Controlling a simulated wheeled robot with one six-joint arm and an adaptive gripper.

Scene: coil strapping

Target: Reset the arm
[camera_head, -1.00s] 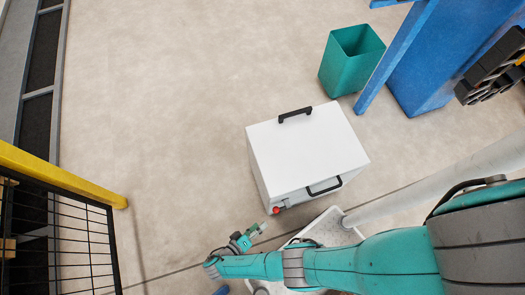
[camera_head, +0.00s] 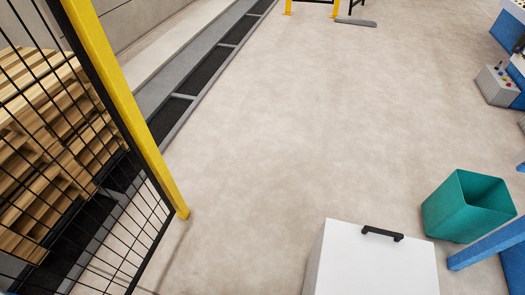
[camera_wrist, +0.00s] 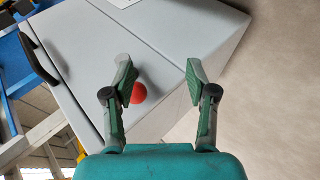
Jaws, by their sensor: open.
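My gripper (camera_wrist: 160,85) shows in the wrist view with its two green-padded fingers spread apart and nothing between them. Behind the fingers is a light grey box-shaped cabinet (camera_wrist: 185,45) with a red round button (camera_wrist: 138,93), seen beside the left finger. I cannot tell how far the fingertips are from it. In the head view the cabinet's white top (camera_head: 375,265) is cut by the bottom edge. My arm and gripper do not show in the head view.
A teal bin (camera_head: 468,208) stands right of the cabinet, near a blue frame (camera_head: 490,243). A yellow post (camera_head: 125,110) with black mesh fencing and stacked wooden pallets (camera_head: 45,150) is at left. A control box (camera_head: 497,86) sits far right. The middle floor is clear.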

